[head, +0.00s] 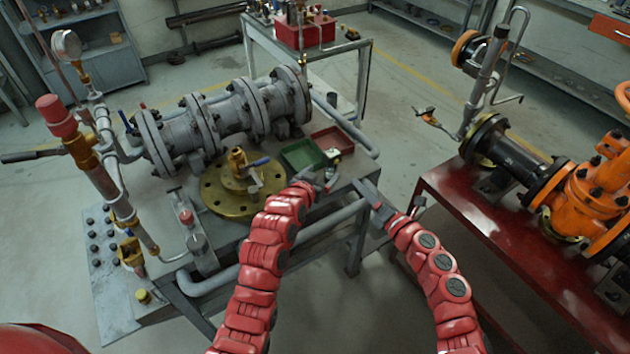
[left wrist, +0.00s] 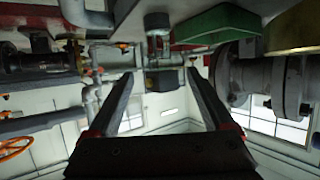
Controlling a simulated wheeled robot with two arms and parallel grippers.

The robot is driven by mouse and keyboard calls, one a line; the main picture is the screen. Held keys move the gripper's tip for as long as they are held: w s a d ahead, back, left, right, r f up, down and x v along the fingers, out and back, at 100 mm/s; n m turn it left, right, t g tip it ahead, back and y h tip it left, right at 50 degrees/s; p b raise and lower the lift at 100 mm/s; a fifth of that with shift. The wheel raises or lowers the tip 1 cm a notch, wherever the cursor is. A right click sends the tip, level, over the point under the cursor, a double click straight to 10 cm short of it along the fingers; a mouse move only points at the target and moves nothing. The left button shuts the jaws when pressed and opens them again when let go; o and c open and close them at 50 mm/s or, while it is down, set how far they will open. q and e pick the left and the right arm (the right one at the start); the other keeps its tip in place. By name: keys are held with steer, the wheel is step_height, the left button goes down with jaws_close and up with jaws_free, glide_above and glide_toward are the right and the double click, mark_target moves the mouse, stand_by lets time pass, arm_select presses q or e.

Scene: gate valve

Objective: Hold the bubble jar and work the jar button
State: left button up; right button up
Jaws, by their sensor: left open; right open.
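I cannot pick out the bubble jar or its button for certain. A small pale object with a yellowish part (head: 333,154) stands at the trays by the bench's right edge; it may be the jar, but is too small to tell. My left gripper (head: 327,180) is open and empty just in front of it, over the bench edge. In the left wrist view its two fingers (left wrist: 160,74) are spread, with a dark boxy part (left wrist: 165,81) visible beyond the gap. My right gripper (head: 368,190) is open, to the right of the left one, just off the bench edge.
A green tray (head: 302,153) and a red tray (head: 332,138) lie near the grippers. A brass flange (head: 225,198) and grey flanged pipe (head: 235,120) occupy the bench. A red bench (head: 475,215) with an orange valve (head: 590,195) stands right. Floor between benches is clear.

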mark_target(329, 168)
arm_select(q)
steer(key=shift+x, duration=4.3)
jaws_close()
arm_select(e)
jaws_close()
